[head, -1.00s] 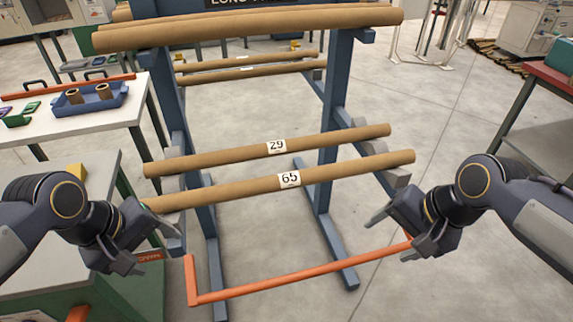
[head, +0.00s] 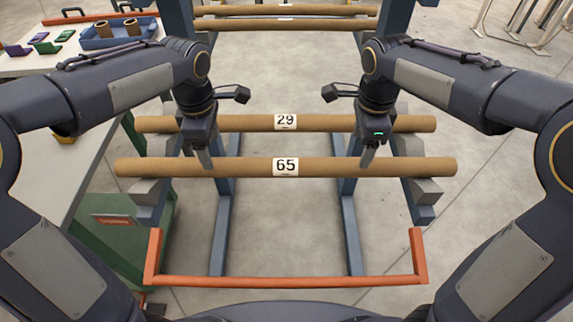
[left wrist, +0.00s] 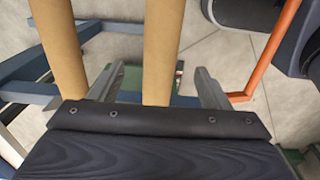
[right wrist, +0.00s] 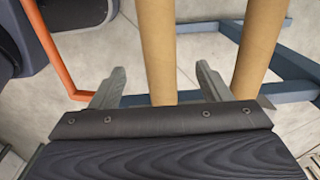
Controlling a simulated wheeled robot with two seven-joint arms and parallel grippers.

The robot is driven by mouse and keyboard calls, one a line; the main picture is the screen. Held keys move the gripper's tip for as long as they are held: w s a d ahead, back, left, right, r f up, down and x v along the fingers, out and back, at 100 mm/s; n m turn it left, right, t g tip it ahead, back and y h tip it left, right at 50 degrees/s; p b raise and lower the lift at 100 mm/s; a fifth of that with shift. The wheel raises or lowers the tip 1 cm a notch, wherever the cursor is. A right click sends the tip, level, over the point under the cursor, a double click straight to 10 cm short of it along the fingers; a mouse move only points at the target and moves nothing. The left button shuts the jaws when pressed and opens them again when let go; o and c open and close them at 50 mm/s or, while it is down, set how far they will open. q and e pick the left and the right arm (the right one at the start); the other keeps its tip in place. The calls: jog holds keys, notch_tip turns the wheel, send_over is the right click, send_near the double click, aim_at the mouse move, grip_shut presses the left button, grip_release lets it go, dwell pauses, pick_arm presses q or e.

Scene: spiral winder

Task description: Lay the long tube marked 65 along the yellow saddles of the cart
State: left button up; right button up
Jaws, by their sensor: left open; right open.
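The long brown tube marked 65 (head: 240,167) lies level across the grey arms of the blue rack, in front of the tube marked 29 (head: 240,123). My left gripper (head: 204,158) is open over the left part of tube 65, pointing down. In the left wrist view tube 65 (left wrist: 160,45) runs between its fingers. My right gripper (head: 368,155) is open over the right part. In the right wrist view tube 65 (right wrist: 157,45) also runs between the fingers. Neither gripper grips it. The cart's yellow saddles cannot be made out.
An orange U-shaped bar (head: 285,282) lies below and nearer than tube 65. The rack's blue legs (head: 222,232) stand on grey floor. A pale table (head: 75,75) with a blue tray (head: 118,36) is at the left. More tubes (head: 285,23) lie farther back.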

aim_at(215, 161)
pick_arm(q)
notch_tip(215, 161, down, 7)
jog(key=shift+f, duration=0.15)
pick_arm(e)
notch_tip(215, 161, down, 7)
jog(key=shift+f, duration=0.15)
pick_arm(q)
jog(key=shift+c, duration=0.4)
pick_arm(e)
jog(key=shift+c, duration=0.4)
pick_arm(q)
jog(key=shift+w, duration=0.1)
jog(key=c, duration=1.2)
pick_arm(e)
jog(key=c, duration=1.2)
